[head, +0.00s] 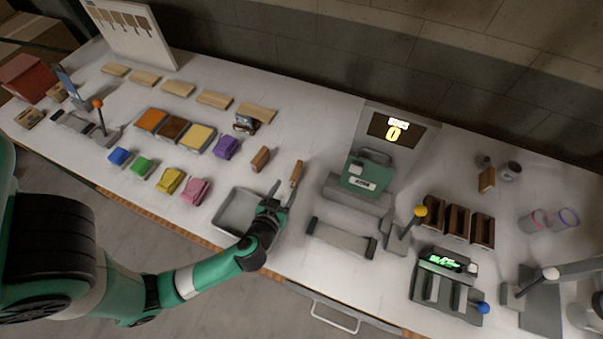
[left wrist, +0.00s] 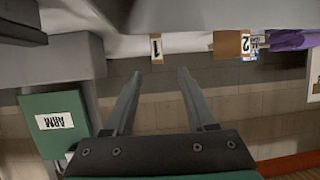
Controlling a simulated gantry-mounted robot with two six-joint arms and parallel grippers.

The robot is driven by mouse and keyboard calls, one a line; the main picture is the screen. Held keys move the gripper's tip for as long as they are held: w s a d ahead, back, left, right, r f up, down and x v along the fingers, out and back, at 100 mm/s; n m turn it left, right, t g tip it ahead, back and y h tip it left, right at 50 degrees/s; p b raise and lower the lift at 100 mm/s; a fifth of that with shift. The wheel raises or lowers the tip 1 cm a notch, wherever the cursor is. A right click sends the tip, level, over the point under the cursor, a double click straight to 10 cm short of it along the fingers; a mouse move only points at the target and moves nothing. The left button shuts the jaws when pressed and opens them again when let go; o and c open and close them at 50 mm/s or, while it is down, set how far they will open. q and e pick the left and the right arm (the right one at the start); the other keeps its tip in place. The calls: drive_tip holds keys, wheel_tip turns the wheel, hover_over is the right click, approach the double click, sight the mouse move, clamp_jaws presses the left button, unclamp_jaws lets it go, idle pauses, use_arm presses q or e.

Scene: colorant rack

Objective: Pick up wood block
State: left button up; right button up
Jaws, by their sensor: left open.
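Two small upright brown wood blocks stand on the white table. One wood block (head: 260,158) is beside the purple item; the other wood block (head: 296,172) is just beyond my left gripper (head: 282,188). In the left wrist view, upside down, a block face marked 1 (left wrist: 156,48) shows ahead between the fingertips, and a block marked 2 (left wrist: 234,42) is to the right. My left gripper (left wrist: 157,74) is open and empty, low near the table. Contact with the block is not visible. My right gripper cannot be made out.
A grey tray (head: 228,220) lies beside the left gripper. A green machine labelled ARM (head: 367,172) stands to the right, also at left in the left wrist view (left wrist: 55,122). Colored blocks and flat wood pieces (head: 214,99) lie to the left.

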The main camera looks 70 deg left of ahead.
sight(296, 172)
use_arm(q)
drive_tip(key=p+x, duration=0.1)
drive_tip(key=x, duration=0.3)
drive_tip(key=shift+w+a, duration=0.1)
drive_tip(key=shift+a, duration=0.05)
drive_tip(key=shift+x, duration=2.75)
drive_tip(key=shift+w+f, duration=0.1)
drive_tip(key=shift+d, duration=0.2)
drive_tip(key=shift+c, duration=0.3)
clamp_jaws()
